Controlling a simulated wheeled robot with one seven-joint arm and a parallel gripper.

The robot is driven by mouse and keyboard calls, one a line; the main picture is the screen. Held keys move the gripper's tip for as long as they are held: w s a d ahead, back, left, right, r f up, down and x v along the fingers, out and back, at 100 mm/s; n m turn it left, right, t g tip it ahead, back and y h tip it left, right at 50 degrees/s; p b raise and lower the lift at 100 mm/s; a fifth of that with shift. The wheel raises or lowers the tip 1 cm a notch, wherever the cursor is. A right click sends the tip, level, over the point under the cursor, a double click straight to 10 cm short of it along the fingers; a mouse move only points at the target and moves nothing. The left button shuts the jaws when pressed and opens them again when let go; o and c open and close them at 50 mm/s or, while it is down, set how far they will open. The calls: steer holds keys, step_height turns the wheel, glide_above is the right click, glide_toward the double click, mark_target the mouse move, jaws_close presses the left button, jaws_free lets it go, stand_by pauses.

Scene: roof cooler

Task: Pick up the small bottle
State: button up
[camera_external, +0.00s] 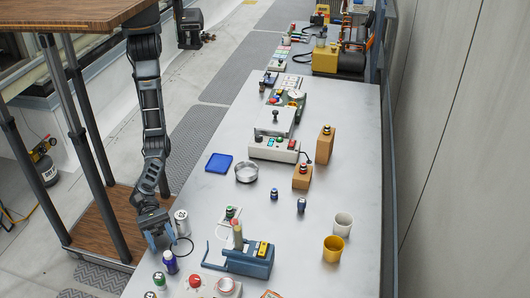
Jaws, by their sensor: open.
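My gripper (160,240) is at the left edge of the long grey table, with its blue fingers pointing down, open and apparently empty. A small dark blue bottle with a pale cap (171,264) stands upright just in front of the fingers, slightly right of them. The gap between them is hard to judge. Two other small dark blue items stand near the table's middle, one at centre (274,194) and one to its right (301,206); they are too small to tell if they are bottles.
A white can (182,224) stands close right of my gripper, beside a dark ring. A yellow cup (333,249) and a pale cup (343,224) stand farther right. The table's middle has free room.

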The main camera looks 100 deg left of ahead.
mark_target(168, 254)
steer(key=x, duration=0.5)
steer(key=shift+d+b, duration=0.1)
steer(key=shift+b, duration=0.2)
jaws_close()
steer(key=shift+r, duration=0.1)
